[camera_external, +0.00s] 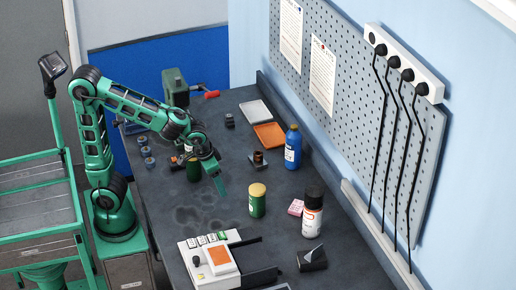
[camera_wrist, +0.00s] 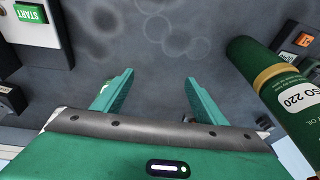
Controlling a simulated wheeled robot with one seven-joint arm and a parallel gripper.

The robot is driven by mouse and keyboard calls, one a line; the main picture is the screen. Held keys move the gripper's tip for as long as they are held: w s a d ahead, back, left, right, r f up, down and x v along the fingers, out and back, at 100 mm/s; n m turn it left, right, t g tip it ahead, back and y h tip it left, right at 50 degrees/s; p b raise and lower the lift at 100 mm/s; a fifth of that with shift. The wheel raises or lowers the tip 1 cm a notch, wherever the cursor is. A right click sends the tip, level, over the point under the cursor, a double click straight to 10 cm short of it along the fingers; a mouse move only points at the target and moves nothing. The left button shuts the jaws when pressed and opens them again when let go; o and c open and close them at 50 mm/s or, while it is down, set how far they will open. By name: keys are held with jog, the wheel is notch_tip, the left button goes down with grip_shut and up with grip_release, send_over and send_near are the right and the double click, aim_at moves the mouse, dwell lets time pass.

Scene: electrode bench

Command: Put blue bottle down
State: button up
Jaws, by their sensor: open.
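The blue bottle (camera_external: 292,147) stands upright on the dark bench, near its back edge by the pegboard. It has a blue cap and a white label, and it does not show in the wrist view. My gripper (camera_external: 219,184) is left of the blue bottle and nearer the camera, low over the bench and clear of the bottle. In the wrist view my gripper (camera_wrist: 158,88) has its two green fingers spread apart, with only bare bench between them.
A green bottle (camera_wrist: 278,85) labelled ISO 220 is right of my fingers in the wrist view. A yellow-capped green jar (camera_external: 257,203), a black-capped white bottle (camera_external: 312,214), an orange tray (camera_external: 269,135) and a white control box (camera_external: 207,262) stand around.

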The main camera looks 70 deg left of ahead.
jog(key=s+m+g, duration=0.1)
jog(key=s+m, duration=0.1)
jog(key=s, duration=0.5)
jog(key=s+f+m+g, duration=0.1)
jog(key=s+m, duration=0.1)
jog(key=s, duration=0.6)
jog(key=s+d+m+g, duration=0.1)
jog(key=s+m, duration=0.2)
jog(key=s, duration=0.4)
jog(key=shift+s+f+h, duration=0.3)
jog(key=shift+f, duration=0.05)
jog(key=shift+w, duration=0.15)
